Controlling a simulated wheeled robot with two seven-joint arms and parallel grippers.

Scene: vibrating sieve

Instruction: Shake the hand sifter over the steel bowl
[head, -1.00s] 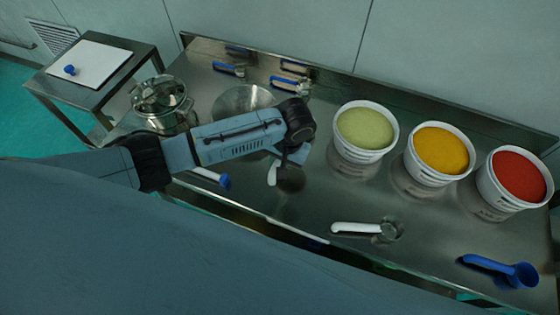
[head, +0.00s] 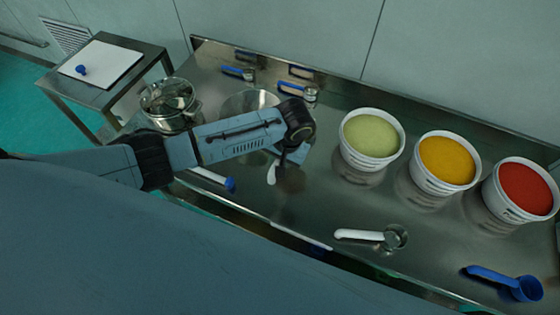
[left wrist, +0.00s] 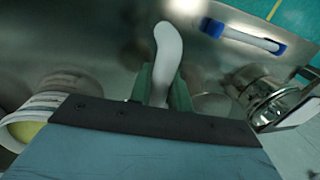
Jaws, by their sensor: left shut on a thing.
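My left gripper (head: 285,160) hangs above the steel table in the head view, just in front of the steel bowl (head: 243,101). It is shut on a white handle (head: 271,174), which I take to be the hand sifter's; this handle points up between the fingers in the left wrist view (left wrist: 167,55). The sifter's head is hidden by the gripper in both views. My left forearm covers the near part of the bowl, so its inside shows only partly. My right gripper is out of view.
Tubs of green (head: 371,153), yellow (head: 445,178) and red (head: 520,205) powder stand right. A white-handled scoop (head: 358,235), a blue scoop (head: 490,275) and a blue-ended white tool (head: 210,176) lie near the front edge.

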